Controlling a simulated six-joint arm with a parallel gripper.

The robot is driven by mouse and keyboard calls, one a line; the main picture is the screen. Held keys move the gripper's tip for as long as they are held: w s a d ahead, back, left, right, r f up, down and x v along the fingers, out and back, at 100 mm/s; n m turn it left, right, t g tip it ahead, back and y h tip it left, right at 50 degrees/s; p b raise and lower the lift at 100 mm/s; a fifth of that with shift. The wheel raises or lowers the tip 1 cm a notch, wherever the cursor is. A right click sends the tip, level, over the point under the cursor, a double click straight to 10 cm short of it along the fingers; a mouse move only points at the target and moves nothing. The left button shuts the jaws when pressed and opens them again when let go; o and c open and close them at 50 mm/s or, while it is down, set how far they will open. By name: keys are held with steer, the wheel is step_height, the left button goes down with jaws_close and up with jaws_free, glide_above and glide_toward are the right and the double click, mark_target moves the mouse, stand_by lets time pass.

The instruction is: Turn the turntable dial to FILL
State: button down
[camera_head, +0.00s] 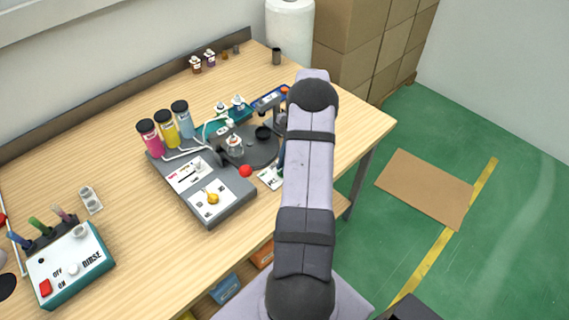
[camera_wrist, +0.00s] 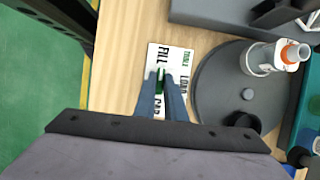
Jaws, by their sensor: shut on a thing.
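The dial is a small green knob (camera_wrist: 161,78) on a white plate (camera_wrist: 181,60) lettered FILL, TABLE, LOAD and CAP. My gripper (camera_wrist: 161,88) is over the plate with both blue-grey fingers closed on the knob. The fingers cover part of the lettering, and I cannot tell which word the knob points to. In the head view the plate (camera_head: 268,180) shows left of my arm, which hides the knob. The dark round turntable (camera_wrist: 218,91) is right of the plate in the wrist view. A glass bottle with an orange and white top (camera_wrist: 268,57) stands on it.
A black cup-like part (camera_wrist: 243,122) is also on the turntable. The grey machine base (camera_head: 236,209) carries a red button (camera_head: 246,171) and a yellow knob (camera_head: 212,198). Pink, yellow and blue bottles stand behind.

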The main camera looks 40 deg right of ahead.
steer(key=shift+d, duration=0.1)
steer(key=c, duration=1.8)
jaws_free()
steer(key=shift+r, duration=0.1)
steer(key=shift+b+v, duration=1.25)
steer(key=shift+v, duration=2.35)
